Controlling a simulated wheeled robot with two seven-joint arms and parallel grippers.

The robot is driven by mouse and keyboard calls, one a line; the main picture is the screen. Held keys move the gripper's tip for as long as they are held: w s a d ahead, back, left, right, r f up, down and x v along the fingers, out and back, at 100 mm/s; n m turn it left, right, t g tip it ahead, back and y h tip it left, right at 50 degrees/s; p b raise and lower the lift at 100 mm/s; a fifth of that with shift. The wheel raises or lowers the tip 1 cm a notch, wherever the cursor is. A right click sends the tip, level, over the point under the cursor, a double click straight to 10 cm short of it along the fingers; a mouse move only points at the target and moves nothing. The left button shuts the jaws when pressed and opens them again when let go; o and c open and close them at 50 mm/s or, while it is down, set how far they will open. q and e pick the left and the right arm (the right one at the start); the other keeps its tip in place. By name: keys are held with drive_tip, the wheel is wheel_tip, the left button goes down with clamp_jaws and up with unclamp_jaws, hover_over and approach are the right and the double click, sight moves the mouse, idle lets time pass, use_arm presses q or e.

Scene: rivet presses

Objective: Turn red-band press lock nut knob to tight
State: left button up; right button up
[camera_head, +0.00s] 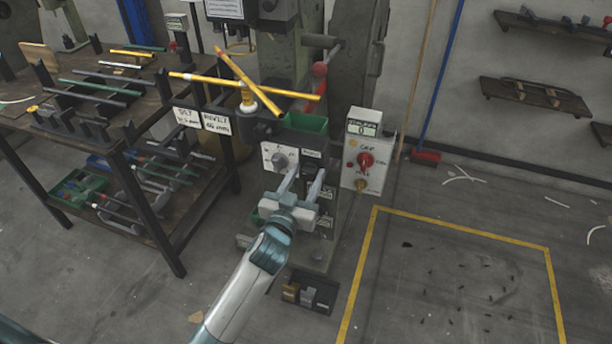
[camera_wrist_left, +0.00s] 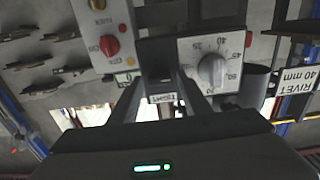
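The green press (camera_head: 283,50) stands at the top middle of the head view; I cannot make out a red band on it. My left gripper (camera_head: 308,171) reaches up to the press front, its two fingers apart. In the wrist view, which is upside down, the fingers (camera_wrist_left: 160,80) stand on either side of a dark part (camera_wrist_left: 158,55) of the press. I cannot tell if they touch it. A small "TIGHT" label (camera_wrist_left: 163,98) shows between them. A grey dial knob (camera_head: 279,159) on a white scale plate sits beside the fingers; it also shows in the wrist view (camera_wrist_left: 212,70). My right gripper is not in view.
A control box (camera_head: 367,165) with a red knob stands right of the press. Yellow rods (camera_head: 250,85) cross above the gripper. A dark bench (camera_head: 80,120) with rods stands at left. The yellow-outlined floor (camera_head: 450,280) at right is mostly clear.

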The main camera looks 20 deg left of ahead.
use_arm(q)
drive_tip(key=c, duration=0.8)
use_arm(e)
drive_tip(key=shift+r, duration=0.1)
